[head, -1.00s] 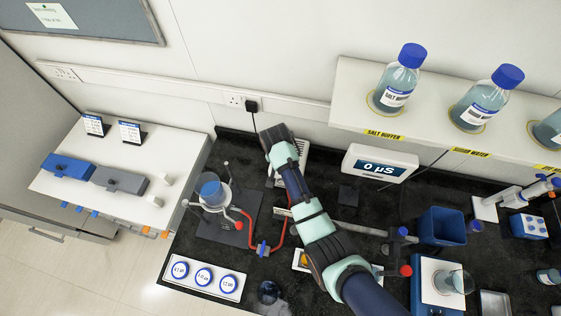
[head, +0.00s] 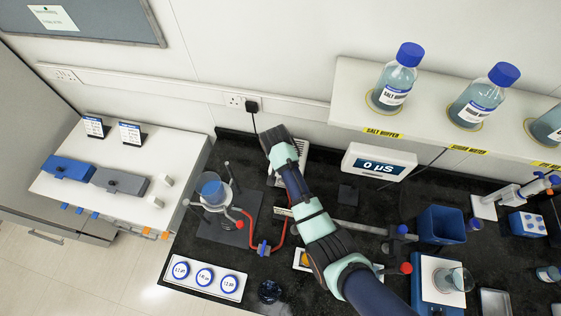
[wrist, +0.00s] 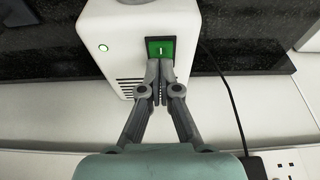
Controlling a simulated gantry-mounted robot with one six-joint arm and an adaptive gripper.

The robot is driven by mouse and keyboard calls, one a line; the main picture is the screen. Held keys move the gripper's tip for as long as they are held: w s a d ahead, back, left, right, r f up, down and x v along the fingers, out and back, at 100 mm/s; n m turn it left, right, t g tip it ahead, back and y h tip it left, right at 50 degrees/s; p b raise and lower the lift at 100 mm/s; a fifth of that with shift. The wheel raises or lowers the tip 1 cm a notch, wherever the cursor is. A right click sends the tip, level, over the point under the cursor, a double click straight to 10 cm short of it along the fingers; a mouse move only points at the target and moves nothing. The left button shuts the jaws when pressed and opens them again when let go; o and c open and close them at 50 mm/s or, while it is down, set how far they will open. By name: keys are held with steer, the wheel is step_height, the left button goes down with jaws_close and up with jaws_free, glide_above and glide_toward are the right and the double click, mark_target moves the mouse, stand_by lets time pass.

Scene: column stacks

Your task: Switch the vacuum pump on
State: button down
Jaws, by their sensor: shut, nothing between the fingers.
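The vacuum pump is a white box with vent slots; in the head view (head: 303,150) my arm hides most of it. In the wrist view its white housing (wrist: 118,30) faces me, with a green rocker switch (wrist: 160,46) marked with a white line and a lit green lamp (wrist: 102,47) to its left. My gripper (wrist: 153,64) is shut and empty, its fingertips at the lower edge of the switch, covering part of it. I cannot tell whether they touch it. In the head view my arm reaches from the lower right up to the pump.
A black cable (wrist: 224,85) runs right of the pump to a wall socket (wrist: 262,163). In the head view, a glass filter vessel (head: 212,190) with red tubing stands left of my arm. A display reading 0 µS (head: 379,163) and a bottle shelf (head: 350,95) are to the right.

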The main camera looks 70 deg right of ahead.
steer(key=p+v, duration=0.1)
steer(key=p, duration=0.1)
steer(key=p+v, duration=0.2)
steer(key=d+p+v, duration=0.1)
steer(key=p+v, duration=0.1)
steer(key=shift+r, duration=0.35)
steer(key=a+r+b, duration=0.2)
steer(key=a+r, duration=0.3)
steer(key=r, duration=0.2)
steer(key=shift+s, duration=0.2)
steer(key=shift+r, duration=0.1)
